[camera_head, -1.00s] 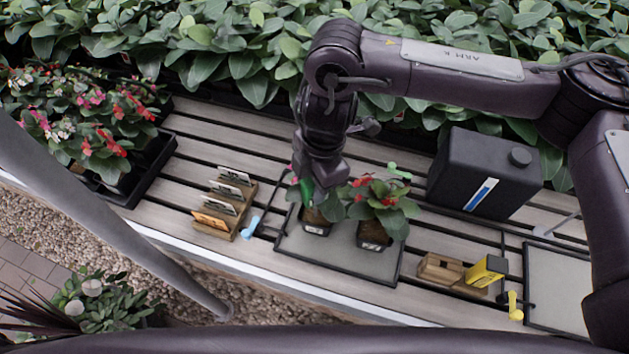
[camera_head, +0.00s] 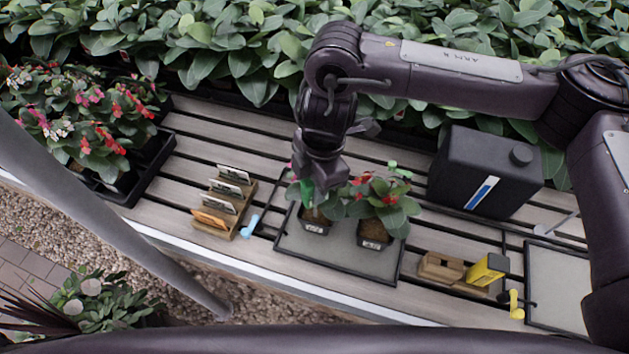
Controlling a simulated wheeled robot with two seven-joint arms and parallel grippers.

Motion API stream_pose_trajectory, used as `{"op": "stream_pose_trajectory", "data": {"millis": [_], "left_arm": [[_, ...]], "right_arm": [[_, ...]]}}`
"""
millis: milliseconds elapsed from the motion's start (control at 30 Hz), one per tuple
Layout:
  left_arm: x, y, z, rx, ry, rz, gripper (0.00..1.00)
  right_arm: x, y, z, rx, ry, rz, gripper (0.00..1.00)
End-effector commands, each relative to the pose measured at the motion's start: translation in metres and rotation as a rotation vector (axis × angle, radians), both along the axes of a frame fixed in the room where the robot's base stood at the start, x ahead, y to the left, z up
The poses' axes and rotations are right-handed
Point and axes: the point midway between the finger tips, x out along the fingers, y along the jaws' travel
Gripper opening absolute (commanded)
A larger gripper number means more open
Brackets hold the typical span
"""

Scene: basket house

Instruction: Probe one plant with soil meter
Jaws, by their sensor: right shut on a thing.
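Two small potted plants stand on a grey tray (camera_head: 330,262) in the middle of the bench. The left plant (camera_head: 318,223) is partly hidden by my right gripper (camera_head: 308,184). The right plant (camera_head: 374,234) has red flowers and stands just beside it. My right gripper is over the left plant, pointing down, shut on a green thing (camera_head: 306,192) that looks like the soil meter. Its lower end is lost among the leaves, so I cannot tell if it is in the soil. My left gripper is not in view.
A wooden holder with cards (camera_head: 224,208) and a blue piece (camera_head: 249,227) lie left of the tray. A black canister (camera_head: 484,172), a yellow box (camera_head: 487,269) and a wooden block (camera_head: 441,268) stand to the right. A flower crate (camera_head: 150,175) is at the left.

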Motion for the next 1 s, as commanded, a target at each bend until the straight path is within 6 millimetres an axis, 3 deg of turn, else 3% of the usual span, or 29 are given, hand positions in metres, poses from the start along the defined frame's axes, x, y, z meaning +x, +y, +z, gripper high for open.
{"op": "stream_pose_trajectory", "data": {"millis": [500,1000], "left_arm": [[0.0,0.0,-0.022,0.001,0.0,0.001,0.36],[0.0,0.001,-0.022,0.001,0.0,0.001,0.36]], "right_arm": [[0.0,0.0,-0.032,0.001,0.0,0.0,0.02],[0.0,0.0,-0.033,0.0,-0.001,0.0,0.02]]}}
